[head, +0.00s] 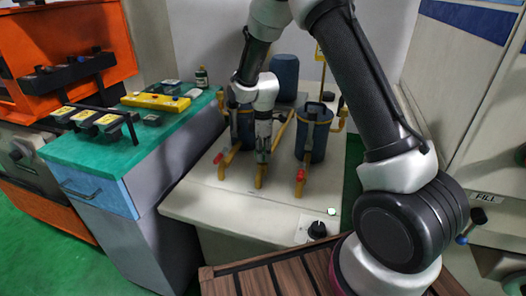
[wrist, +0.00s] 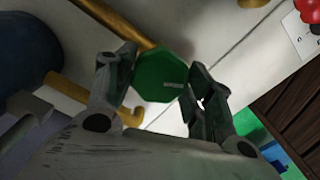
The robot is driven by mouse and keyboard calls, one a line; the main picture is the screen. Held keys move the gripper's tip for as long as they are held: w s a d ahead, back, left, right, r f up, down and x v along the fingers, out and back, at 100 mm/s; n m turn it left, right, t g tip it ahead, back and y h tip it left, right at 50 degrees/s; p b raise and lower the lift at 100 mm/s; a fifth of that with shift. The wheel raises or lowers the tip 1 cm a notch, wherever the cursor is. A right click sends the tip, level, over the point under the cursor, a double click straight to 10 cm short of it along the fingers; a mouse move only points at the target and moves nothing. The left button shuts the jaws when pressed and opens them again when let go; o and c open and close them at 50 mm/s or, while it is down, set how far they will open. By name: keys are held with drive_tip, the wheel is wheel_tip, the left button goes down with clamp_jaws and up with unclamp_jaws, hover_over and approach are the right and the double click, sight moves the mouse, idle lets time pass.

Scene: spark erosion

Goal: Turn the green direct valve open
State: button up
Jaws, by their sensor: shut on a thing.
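The green direct valve has an octagonal green handle (wrist: 160,80) with a small pale label, seen between my fingers in the wrist view. My gripper (wrist: 162,72) is shut on it, with one finger at each side of the handle. In the head view my gripper (head: 263,150) points down at the middle brass pipe (head: 261,172) on the white cabinet top. There the green handle is hidden or too small to make out. I cannot tell how far the valve is turned.
Blue canisters (head: 316,135) stand close on both sides of my gripper. A green-topped bench (head: 95,155) is at the left, a slatted wooden surface (head: 265,278) in front.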

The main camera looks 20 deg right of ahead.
drive_tip(key=o, duration=1)
wheel_tip(320, 180, up, 12)
drive_tip(key=shift+r, duration=0.1)
